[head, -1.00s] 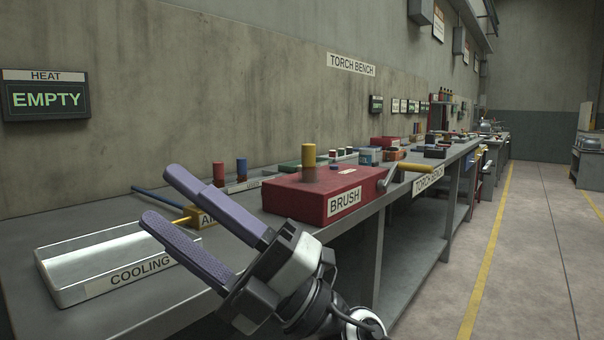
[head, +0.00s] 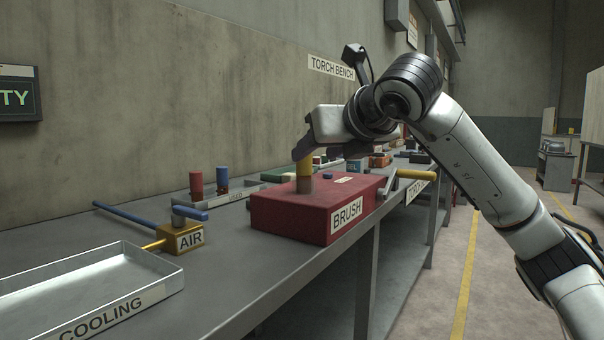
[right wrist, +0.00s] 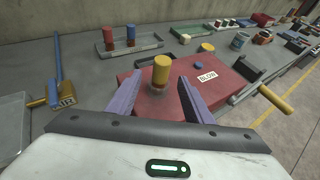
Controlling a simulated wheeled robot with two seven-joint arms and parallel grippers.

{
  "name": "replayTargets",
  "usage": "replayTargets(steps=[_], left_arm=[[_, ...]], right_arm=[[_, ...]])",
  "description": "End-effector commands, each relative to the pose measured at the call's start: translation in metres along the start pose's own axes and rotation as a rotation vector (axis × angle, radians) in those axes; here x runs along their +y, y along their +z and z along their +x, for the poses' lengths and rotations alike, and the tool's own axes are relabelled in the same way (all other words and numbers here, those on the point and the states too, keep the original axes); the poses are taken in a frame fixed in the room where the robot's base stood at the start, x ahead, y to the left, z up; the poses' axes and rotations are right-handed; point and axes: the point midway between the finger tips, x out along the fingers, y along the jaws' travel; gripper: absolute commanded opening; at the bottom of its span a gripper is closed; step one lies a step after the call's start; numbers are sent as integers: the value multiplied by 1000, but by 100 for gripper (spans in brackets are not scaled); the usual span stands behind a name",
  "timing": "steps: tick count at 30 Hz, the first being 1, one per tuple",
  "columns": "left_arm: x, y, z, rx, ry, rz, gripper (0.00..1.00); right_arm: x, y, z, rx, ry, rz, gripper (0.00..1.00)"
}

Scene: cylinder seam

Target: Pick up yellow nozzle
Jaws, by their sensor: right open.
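The yellow nozzle (head: 304,172) stands upright on top of the red BRUSH box (head: 285,212). It also shows in the right wrist view (right wrist: 161,68), with a darker lower end at the box. My right gripper (head: 303,146) is open and reaches down over the box at the nozzle. In the right wrist view its two purple fingers lie on the left and right of the nozzle, with a gap on each side. In the head view a finger hides the nozzle's top. My left gripper is not in view.
A red cylinder (head: 196,184) and a blue cylinder (head: 223,180) stand in a tray behind the box. The AIR block (head: 172,238) with blue and yellow rods and the COOLING tray (head: 150,262) lie to the left. A yellow-handled crank (head: 412,174) sticks out at the box's right.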

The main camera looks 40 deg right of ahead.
Motion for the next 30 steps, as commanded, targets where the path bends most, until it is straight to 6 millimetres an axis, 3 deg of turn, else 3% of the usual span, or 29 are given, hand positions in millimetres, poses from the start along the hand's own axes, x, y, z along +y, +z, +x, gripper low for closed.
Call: replayTargets(steps=[18, 26, 30], left_arm=[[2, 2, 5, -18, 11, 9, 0], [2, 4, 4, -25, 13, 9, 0], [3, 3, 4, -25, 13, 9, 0]], right_arm=[[-3, 12, 70, 0, 5, -1, 46], [-3, 12, 73, -1, 5, -2, 46], [-3, 12, 73, -1, 5, -2, 26]])
